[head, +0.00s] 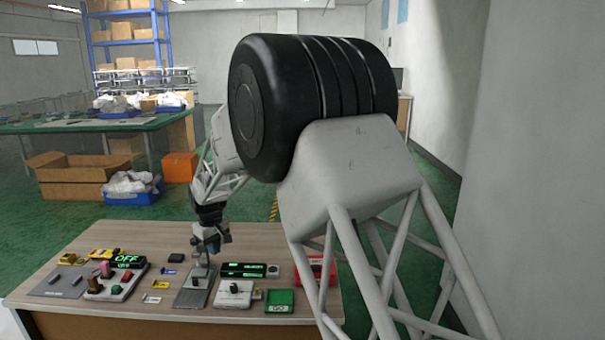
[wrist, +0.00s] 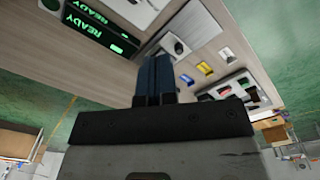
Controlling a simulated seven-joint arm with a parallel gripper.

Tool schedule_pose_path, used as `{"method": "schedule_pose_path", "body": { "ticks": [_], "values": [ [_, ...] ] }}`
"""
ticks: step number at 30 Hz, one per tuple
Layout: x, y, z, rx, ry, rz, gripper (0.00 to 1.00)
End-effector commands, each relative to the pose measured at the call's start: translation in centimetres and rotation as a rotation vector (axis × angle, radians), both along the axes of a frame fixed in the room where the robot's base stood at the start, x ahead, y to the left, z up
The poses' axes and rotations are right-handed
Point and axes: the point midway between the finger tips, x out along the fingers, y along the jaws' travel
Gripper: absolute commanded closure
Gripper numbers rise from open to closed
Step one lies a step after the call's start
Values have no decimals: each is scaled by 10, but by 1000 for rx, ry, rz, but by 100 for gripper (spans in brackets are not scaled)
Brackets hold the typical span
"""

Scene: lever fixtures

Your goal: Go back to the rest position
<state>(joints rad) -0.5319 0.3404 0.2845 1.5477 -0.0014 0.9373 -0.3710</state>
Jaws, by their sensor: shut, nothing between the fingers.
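My gripper (head: 212,246) is above the middle of the table, over a grey lever fixture (head: 194,288) with an upright post. In the wrist view my gripper (wrist: 154,62) shows its dark blue fingers together with nothing between them. From the head view I cannot tell whether the fingertips touch the fixture's lever. The wooden table (head: 140,310) carries the fixtures. My own large arm links cover the right middle of the head view and hide part of the table's right side.
Green-lit displays (head: 243,270), a white switch box (head: 234,292), a green GO box (head: 279,301) and a red box (head: 315,268) are at the right. Small coloured labels lie between them.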

Motion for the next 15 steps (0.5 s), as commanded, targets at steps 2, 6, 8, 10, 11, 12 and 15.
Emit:
{"method": "schedule_pose_path", "body": {
  "ticks": [2, 6, 8, 10, 11, 12, 15],
  "values": [
    [-7, -24, 18, 4, -7, -30, 100],
    [-21, -62, 45, 11, -17, -84, 100],
    [-28, -78, 55, 13, -21, -106, 100],
    [-36, -96, 67, 16, -26, -132, 100],
    [-40, -104, 72, 17, -28, -143, 100],
    [-45, -115, 78, 18, -30, -159, 100],
    [-60, -140, 94, 22, -38, -195, 100]
  ]
}}
